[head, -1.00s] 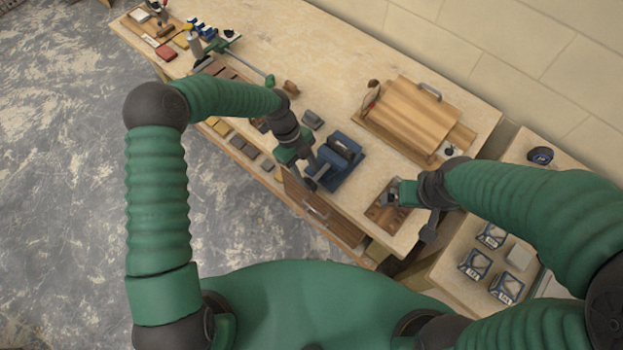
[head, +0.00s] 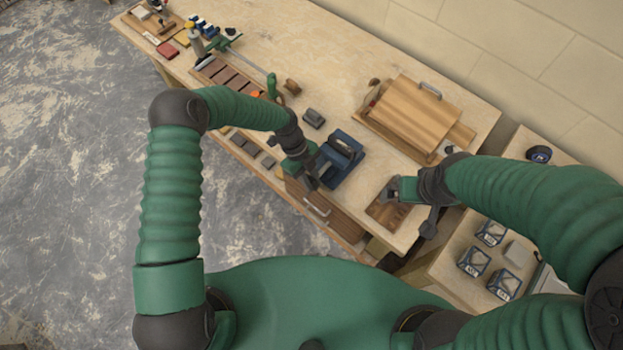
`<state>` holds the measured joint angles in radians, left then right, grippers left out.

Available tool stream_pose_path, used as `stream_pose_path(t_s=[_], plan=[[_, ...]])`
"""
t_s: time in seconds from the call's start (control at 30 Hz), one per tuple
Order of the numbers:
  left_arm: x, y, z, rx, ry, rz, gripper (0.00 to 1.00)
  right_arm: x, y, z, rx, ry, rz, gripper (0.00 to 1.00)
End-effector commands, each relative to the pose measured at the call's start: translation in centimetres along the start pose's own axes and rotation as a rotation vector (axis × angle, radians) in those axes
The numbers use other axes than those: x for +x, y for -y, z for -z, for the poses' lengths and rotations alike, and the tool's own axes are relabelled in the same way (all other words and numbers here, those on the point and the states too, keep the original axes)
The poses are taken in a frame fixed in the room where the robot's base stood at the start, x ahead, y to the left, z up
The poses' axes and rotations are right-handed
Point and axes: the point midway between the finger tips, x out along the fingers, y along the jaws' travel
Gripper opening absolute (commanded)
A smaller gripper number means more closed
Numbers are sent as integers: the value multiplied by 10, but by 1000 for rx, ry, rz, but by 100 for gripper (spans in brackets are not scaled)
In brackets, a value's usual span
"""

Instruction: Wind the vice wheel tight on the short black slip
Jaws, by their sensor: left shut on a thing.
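The blue vice (head: 344,166) sits near the front edge of the bench. A dark piece (head: 346,146) shows between its jaws; it may be the short black slip, but it is too small to be sure. My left gripper (head: 313,180) is at the vice's front left side, shut on what appears to be the vice wheel, which the fingers mostly hide. My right gripper (head: 391,190) hangs over a small brown wooden tray (head: 385,214) to the right of the vice; its finger opening is not clear.
Tools and coloured blocks fill the bench's far left. Several blue-and-white boxes (head: 473,261) stand on the right-hand table.

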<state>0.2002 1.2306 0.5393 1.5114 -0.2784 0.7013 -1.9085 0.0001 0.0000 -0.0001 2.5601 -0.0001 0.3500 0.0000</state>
Motion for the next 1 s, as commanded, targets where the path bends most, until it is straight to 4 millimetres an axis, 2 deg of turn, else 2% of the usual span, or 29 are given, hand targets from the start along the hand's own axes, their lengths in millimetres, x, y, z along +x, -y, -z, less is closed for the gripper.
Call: stream_pose_path(t_s=[0.37, 0.67, 1.0], plan=[[-2, 1, 1, 4, 48, 2, 0, 1, 0, 0, 0, 0, 0, 100], [1, 2, 4, 9, 235, 4, 0, 10, 0, -2, 0, 0, 0, 100], [5, 3, 6, 8, 478, 6, 0, 34, 0, -8, 0, 0, 0, 100]])
